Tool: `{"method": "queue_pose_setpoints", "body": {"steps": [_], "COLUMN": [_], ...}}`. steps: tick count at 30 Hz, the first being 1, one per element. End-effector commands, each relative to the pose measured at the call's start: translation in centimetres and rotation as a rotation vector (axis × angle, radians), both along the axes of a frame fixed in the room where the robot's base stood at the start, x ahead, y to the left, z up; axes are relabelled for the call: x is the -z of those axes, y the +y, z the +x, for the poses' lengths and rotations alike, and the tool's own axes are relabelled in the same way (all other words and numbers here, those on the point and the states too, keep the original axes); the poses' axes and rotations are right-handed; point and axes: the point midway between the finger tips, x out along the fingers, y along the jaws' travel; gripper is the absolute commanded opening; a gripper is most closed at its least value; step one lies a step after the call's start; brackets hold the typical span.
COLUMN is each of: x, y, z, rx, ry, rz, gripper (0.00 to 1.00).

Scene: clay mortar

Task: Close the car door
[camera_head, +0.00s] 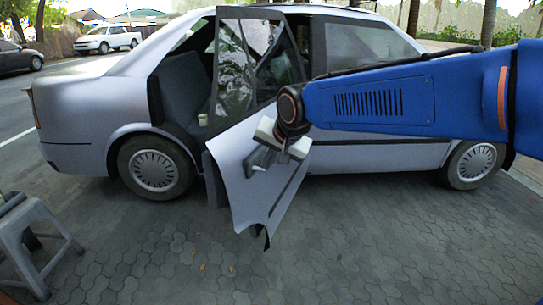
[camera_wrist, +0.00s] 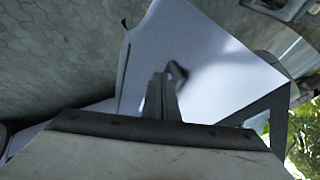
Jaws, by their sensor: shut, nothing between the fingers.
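The silver car (camera_head: 360,155) stands side-on in the head view. Its rear door (camera_head: 246,207) is swung open toward me, with its dark-framed window (camera_head: 240,75) above. Behind it, the door opening shows a dark seat (camera_head: 183,88). My gripper (camera_head: 252,168) is in front of the door's outer panel, below the window, with its fingers shut and empty. In the wrist view my gripper (camera_wrist: 163,92) points at the pale door panel (camera_wrist: 215,65). I cannot tell whether the fingertips touch the panel.
A grey stool (camera_head: 35,235) stands at the lower left, and part of it shows in the wrist view (camera_wrist: 280,8). Paved ground (camera_head: 340,250) in front of the car is clear. A white pickup (camera_head: 107,39) and a dark car (camera_head: 18,60) are far behind.

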Motion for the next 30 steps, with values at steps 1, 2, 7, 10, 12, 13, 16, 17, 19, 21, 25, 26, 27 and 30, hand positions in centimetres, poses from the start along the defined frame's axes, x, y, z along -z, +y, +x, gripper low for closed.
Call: {"method": "queue_pose_setpoints", "body": {"steps": [1, 2, 7, 10, 12, 13, 16, 17, 19, 21, 25, 26, 27, 30], "x": [0.9, 1.3, 2.6, 2.5, 2.5, 2.5, 2.5, 2.5, 2.5, 2.5, 2.5, 2.5, 2.5, 2.5], "y": [0.2, 0.4, 1.8, 3.0, 3.5, 3.7, 4.2, 4.3, 4.4, 4.4, 4.4, 4.4, 4.4, 4.5], "z": [0.5, 0.8, 2.2, 2.7, 3.0, 3.1, 3.3, 3.4, 3.4, 3.4, 3.4, 3.4, 3.4, 3.5], "rx": [0.0, 0.0, -0.004, -0.003, -0.002, -0.002, -0.002, -0.001, -0.001, 0.0, 0.0, 0.0, 0.0, -0.001], "ry": [0.003, 0.003, 0.0, 0.0, -0.001, 0.0, -0.001, -0.001, 0.0, 0.0, 0.0, 0.0, 0.0, 0.0], "rz": [-0.001, -0.002, -0.002, -0.001, -0.001, -0.001, 0.0, 0.0, -0.001, 0.0, 0.0, 0.0, 0.0, -0.001], "gripper": [0.0, 0.0, 0.0, 0.0, 0.0, 0.0, 0.0, 0.0, 0.0, 0.0, 0.0, 0.0, 0.0, 0.0]}}
